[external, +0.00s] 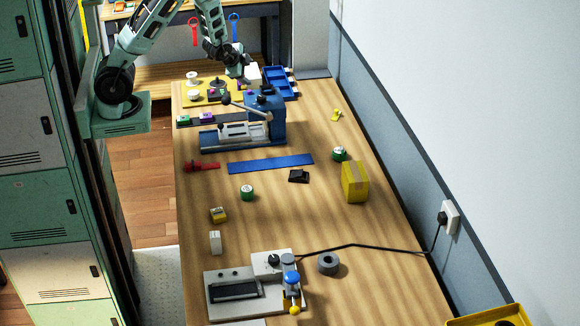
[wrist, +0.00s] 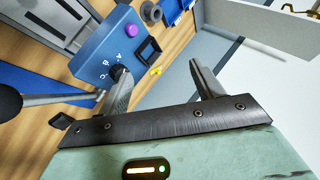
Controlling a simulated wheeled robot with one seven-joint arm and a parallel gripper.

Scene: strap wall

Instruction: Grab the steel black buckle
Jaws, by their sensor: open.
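A small black object (external: 299,176), which looks like the black buckle, lies on the wooden bench (external: 215,270) just below the right part of a blue strap (external: 270,163). A small dark piece (wrist: 61,121) at the left of the wrist view appears to be the same object; its details are too small to tell. My gripper (wrist: 162,80) is open, with its two fingers apart and nothing between them. In the external view it is above the far end of the bench, behind the blue press, well away from the black object.
The blue press (external: 265,112) with its lever stands between my gripper and the black object. A yellow box (external: 355,181), green-and-white rolls (external: 247,192) and a red tool (external: 202,166) lie around. A grey machine (external: 235,288) with a cable stands nearer.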

